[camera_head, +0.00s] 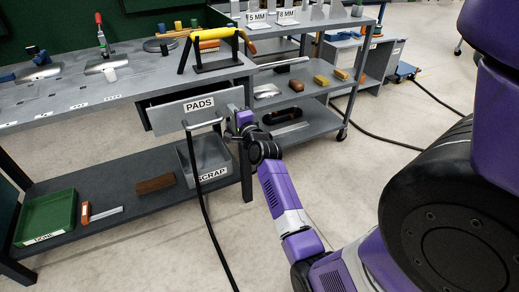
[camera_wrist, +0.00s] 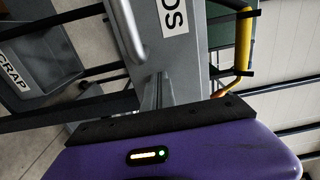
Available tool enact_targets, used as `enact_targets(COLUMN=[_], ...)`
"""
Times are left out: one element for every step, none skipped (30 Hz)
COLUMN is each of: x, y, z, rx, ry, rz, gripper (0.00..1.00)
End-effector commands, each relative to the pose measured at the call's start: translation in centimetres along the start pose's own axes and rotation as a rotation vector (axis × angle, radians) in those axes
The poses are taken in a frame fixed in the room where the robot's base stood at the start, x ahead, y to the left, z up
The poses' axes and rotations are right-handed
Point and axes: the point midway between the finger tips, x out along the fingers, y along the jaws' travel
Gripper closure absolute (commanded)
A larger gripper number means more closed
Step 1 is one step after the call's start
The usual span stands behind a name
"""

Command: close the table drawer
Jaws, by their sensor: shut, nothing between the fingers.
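The table drawer (camera_head: 171,116) is a grey box with a front labelled PADS. It stands partly open under the tabletop, with a dark gap showing behind the front. Its bar handle (camera_head: 204,124) sticks out from the front. In the wrist view, the handle (camera_wrist: 124,28) and the grey front (camera_wrist: 182,60) with part of its label lie just ahead. My gripper (camera_head: 237,116) is shut and empty at the right end of the drawer front. I cannot tell whether it touches the front.
The workbench top (camera_head: 130,82) holds tools and a yellow-handled frame (camera_head: 212,40). A scrap bin (camera_head: 208,157), a brown block (camera_head: 156,184) and a green tray (camera_head: 46,217) sit on the lower shelf. A wheeled cart (camera_head: 310,118) stands close right. A black cable hangs before the drawer.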

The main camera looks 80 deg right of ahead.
Motion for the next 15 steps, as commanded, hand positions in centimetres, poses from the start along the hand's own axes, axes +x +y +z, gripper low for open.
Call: enact_targets(x=[1.2,1.8,2.5,3.0,3.4,4.0,4.3,4.7,5.0,5.3,5.5,5.8,5.9,6.0,6.2], y=[0.3,0.2,0.2,0.3,0.3,0.2,0.3,0.2,0.2,0.2,0.2,0.2,0.1,0.1,0.1], z=[0.1,0.1,0.1,0.0,0.0,0.0,0.0,0.0,0.0,0.0,0.0,0.0,0.0,0.0,0.0], rx=[0.003,0.003,0.002,0.003,0.003,0.003,0.002,0.002,0.002,0.002,0.002,0.002,0.001,0.001,0.000], ry=[0.000,0.000,0.000,0.000,0.000,0.000,0.000,0.000,0.000,0.000,0.000,0.000,0.000,0.000,0.000], rz=[-0.002,-0.002,-0.002,-0.002,-0.001,-0.001,0.000,-0.001,0.000,0.001,0.000,0.000,0.001,0.001,0.001], gripper=[1.00,1.00,1.00,1.00,1.00,1.00,1.00,1.00,1.00,1.00,1.00,1.00,1.00,1.00,1.00])
